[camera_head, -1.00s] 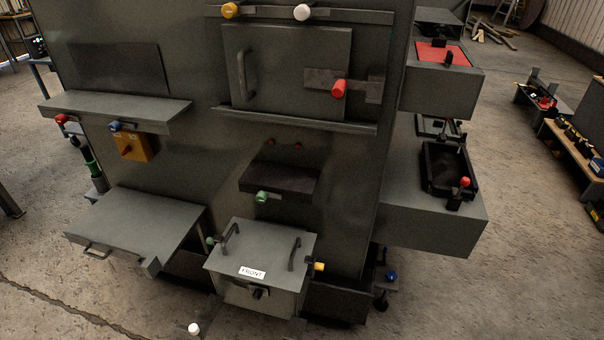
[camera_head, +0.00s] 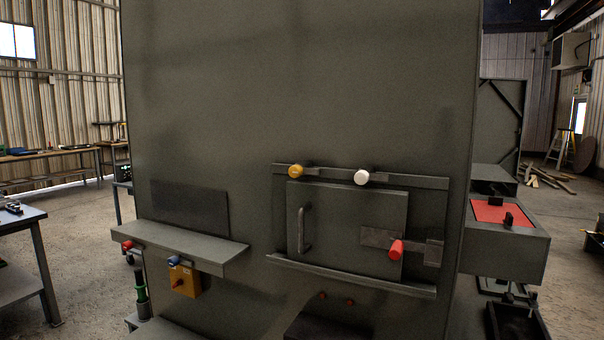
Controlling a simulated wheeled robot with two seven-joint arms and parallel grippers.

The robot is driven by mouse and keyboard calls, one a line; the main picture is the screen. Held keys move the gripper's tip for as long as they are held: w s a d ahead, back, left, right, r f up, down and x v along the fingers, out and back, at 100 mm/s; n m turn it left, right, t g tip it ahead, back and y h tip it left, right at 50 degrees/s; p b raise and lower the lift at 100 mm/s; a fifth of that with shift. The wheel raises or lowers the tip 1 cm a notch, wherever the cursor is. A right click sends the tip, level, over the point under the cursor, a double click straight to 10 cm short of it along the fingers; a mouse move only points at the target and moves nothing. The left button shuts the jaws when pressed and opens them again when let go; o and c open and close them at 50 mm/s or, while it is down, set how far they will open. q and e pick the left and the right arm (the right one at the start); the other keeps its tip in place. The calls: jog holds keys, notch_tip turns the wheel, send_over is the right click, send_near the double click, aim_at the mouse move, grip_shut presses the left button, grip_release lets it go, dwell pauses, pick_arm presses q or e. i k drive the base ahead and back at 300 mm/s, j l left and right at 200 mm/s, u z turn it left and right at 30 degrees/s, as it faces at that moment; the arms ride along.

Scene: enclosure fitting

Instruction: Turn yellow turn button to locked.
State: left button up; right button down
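A yellow turn button (camera_head: 296,171) sits on the rail along the top edge of a grey door (camera_head: 350,225), near the door's upper left corner. A white button (camera_head: 362,177) sits on the same rail to its right. The door lies flat in its frame, with a bar handle (camera_head: 304,230) at its left and a red knob (camera_head: 396,249) on a dark latch plate at its right. I cannot tell the yellow button's turn angle at this size. Neither of my grippers is in view.
A grey shelf (camera_head: 205,248) juts out at lower left, with red and blue knobs along its front and a yellow-orange box (camera_head: 184,281) below. A box with a red panel (camera_head: 503,213) juts out at right. A workbench (camera_head: 30,215) stands at far left.

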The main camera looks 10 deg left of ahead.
aim_at(296, 171)
jog(key=j+z, duration=0.1)
jog(key=z, duration=0.55)
jog(key=j+z, duration=0.35)
jog(key=j, duration=0.2)
jog(key=k+j+z, duration=0.1)
jog(key=j+z, duration=0.2)
jog(key=j, duration=0.25)
jog(key=k+j+z, duration=0.1)
jog(key=j+z, duration=0.25)
jog(key=j, duration=0.15)
